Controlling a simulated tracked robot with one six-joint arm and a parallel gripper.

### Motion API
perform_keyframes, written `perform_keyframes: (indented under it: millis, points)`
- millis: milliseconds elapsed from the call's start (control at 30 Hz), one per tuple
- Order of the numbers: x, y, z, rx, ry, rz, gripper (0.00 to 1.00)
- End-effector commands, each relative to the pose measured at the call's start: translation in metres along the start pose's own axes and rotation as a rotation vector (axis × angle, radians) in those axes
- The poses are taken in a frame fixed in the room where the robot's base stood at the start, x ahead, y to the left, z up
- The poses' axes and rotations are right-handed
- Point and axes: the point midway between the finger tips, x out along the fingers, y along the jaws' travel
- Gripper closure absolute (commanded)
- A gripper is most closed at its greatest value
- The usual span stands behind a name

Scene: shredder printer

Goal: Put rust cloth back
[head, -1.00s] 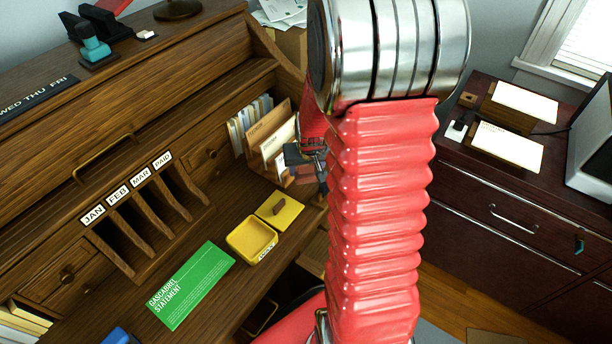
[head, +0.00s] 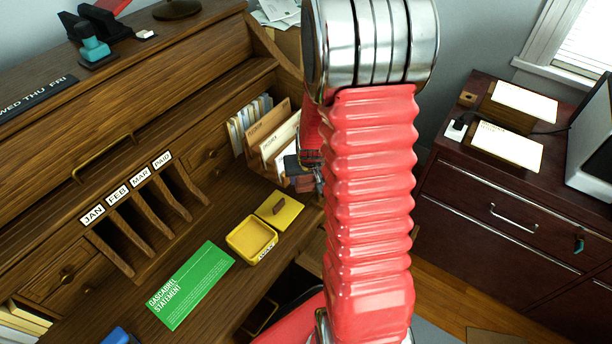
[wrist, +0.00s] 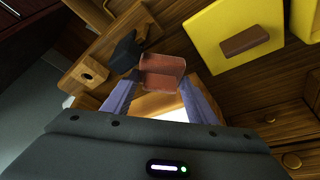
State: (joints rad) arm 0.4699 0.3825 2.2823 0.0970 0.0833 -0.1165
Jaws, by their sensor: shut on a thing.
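The rust cloth (wrist: 163,70) is a small reddish-brown piece, held between the two fingertips of my gripper (wrist: 161,82) in the wrist view. My gripper is shut on it. In the head view the gripper is mostly hidden behind my red arm, near the letter holder at the desk's right end, and I cannot make out the cloth there. In the wrist view, a dark block (wrist: 125,52) on a wooden piece is just left of the cloth; I cannot tell whether they touch.
A yellow open box (head: 251,240) and its yellow lid with a brown block (head: 279,210) lie on the desk. A green statement (head: 190,284) lies beside them. The letter holder (head: 270,150) stands behind. A dark cabinet (head: 490,215) is at the right.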

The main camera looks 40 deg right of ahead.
Motion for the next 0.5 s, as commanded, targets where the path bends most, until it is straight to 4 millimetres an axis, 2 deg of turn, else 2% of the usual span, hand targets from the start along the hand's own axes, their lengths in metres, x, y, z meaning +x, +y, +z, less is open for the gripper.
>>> perform_keyframes:
  millis: [267,300,367,500]
  points:
    - [0.0054,0.0000,0.0025,0.000,-0.001,0.000,0.69]
    - [0.0051,0.0000,0.0023,0.000,0.000,0.000,0.45]
    - [0.0050,0.0000,0.0022,0.000,0.000,0.000,0.41]
    - [0.0050,0.0000,0.0022,0.000,0.000,0.000,0.40]
